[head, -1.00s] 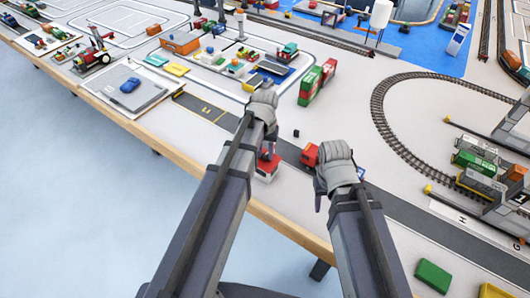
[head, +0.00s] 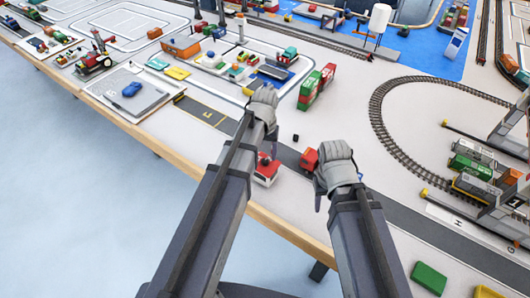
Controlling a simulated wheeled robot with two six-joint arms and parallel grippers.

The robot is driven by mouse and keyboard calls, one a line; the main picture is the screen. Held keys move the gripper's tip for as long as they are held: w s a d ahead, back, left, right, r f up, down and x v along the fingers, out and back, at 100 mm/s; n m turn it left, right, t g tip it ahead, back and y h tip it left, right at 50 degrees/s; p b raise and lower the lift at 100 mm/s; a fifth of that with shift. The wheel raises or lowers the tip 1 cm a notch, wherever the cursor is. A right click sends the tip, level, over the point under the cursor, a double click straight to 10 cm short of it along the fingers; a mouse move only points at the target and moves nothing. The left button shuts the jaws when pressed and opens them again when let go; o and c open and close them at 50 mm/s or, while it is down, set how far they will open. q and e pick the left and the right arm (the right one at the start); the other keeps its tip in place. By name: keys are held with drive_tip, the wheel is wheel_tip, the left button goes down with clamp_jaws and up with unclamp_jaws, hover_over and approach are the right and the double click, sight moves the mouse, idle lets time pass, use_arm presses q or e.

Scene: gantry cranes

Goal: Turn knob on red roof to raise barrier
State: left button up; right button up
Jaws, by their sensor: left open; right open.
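The red roof (head: 267,168) belongs to a small white-sided booth near the table's front edge, partly hidden behind my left arm. A small dark and red shape, perhaps the knob, shows on top of it; it is too small to tell. My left gripper (head: 268,138) is open above and beside the roof, its fingers mostly hidden by the wrist; contact cannot be told. My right gripper (head: 318,192) is open, to the right of the roof and beside a red truck (head: 309,159). I cannot make out the barrier clearly.
A dark road (head: 290,155) runs past the booth. A red and green container stack (head: 316,87) stands behind, with a small black block (head: 296,138) nearer. Curved rail track (head: 392,140) and cranes lie right. A green block (head: 430,278) sits near front right.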

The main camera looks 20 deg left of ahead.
sight(265, 160)
use_arm(q)
wheel_tip(265, 160, up, 5)
drive_tip(key=p, duration=0.4)
use_arm(e)
wheel_tip(265, 160, up, 5)
drive_tip(key=shift+r, duration=0.1)
use_arm(q)
drive_tip(key=s+d+m+y, duration=0.1)
drive_tip(key=s+d+m, duration=0.3)
drive_tip(key=s+d, duration=0.6)
drive_tip(key=s, duration=0.4)
drive_tip(key=shift+s+d, duration=0.15)
drive_tip(key=shift+s, duration=0.1)
drive_tip(key=shift+r, duration=0.1)
